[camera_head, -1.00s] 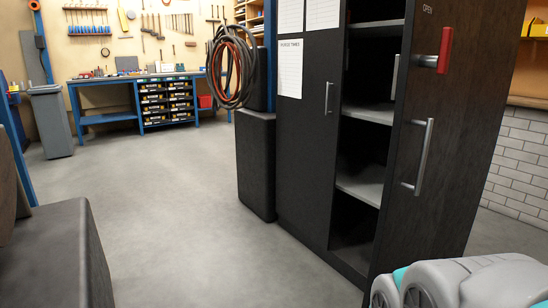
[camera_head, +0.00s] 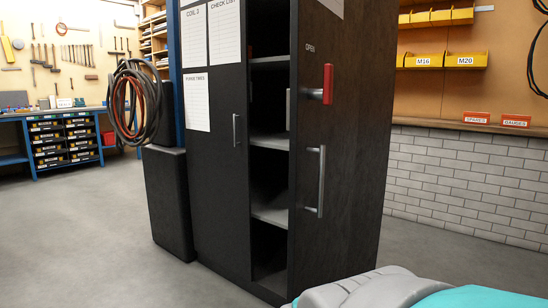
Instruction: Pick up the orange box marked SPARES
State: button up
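The orange box marked SPARES (camera_head: 476,118) sits on the ledge along the top of the white brick wall at the right, below the yellow bins. It is small in the view, and mainly its front with a white label shows. A similar orange box marked GAUGES (camera_head: 516,121) stands just to its right, with a gap between them. Grey and teal parts of my own arm show at the bottom right, but my gripper's fingers are not in view.
A tall black cabinet (camera_head: 217,163) stands in the middle, its right door open with a red handle (camera_head: 328,84). It stands left of the SPARES box. Yellow bins (camera_head: 423,60) hang above the ledge. Grey floor (camera_head: 428,262) is clear before the brick wall (camera_head: 462,180).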

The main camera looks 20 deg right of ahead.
aim_at(468, 118)
jog(key=z, duration=1.85)
jog(key=i+l+z, duration=0.15)
jog(key=i, duration=0.95)
jog(key=i+u, duration=0.1)
jog(key=i, duration=1.95)
jog(key=i+u, duration=0.15)
jog(key=i, duration=0.5)
jog(key=i+u, duration=0.15)
jog(key=i, duration=0.5)
jog(key=i+l+u, duration=0.2)
jog(key=i, duration=0.4)
